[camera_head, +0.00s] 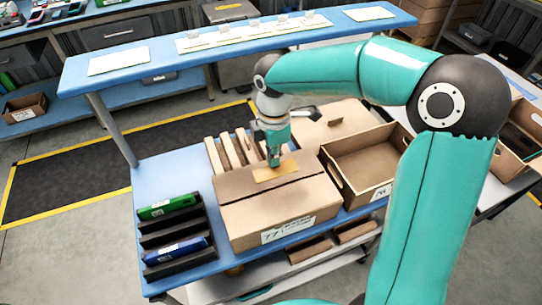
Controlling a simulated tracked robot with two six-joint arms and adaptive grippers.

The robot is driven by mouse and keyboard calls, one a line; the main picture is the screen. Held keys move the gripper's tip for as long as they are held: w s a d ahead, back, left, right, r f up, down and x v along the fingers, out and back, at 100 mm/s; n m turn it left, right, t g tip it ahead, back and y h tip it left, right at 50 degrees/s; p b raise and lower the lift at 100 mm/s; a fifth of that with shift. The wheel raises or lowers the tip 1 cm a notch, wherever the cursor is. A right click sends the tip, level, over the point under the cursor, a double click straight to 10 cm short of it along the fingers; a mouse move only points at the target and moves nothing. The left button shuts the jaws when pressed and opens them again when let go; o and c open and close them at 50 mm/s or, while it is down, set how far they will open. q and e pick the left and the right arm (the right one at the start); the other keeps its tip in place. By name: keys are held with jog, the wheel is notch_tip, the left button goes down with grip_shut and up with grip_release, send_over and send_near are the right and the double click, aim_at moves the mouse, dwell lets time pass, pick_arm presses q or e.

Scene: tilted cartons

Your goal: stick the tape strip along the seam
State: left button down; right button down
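A closed brown carton (262,222) sits on the blue bench with a white label on its front. A dark seam (270,189) runs across its top from left to right. A tan-orange tape strip (264,177) is at the carton's top, behind the seam and roughly along it. My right gripper (274,164) points down right at the strip. Its fingers look close together, but I cannot tell whether they grip the strip or only touch or hover over it. My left gripper is not in view.
An open empty box (366,160) stands right of the carton, with a flat closed carton (325,122) behind it. A black rack (172,232) with green and blue items stands at the left. Upright brown slats (228,150) stand behind the carton. A blue shelf (215,50) spans above.

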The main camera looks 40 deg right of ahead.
aim_at(273, 182)
jog(key=shift+f, duration=0.2)
jog(key=shift+a+f+b, duration=0.1)
jog(key=shift+f+b, duration=2.4)
jog(key=shift+f, duration=0.7)
jog(key=shift+f, duration=0.15)
jog(key=c, duration=1.2)
grip_release()
jog(key=shift+c, duration=0.2)
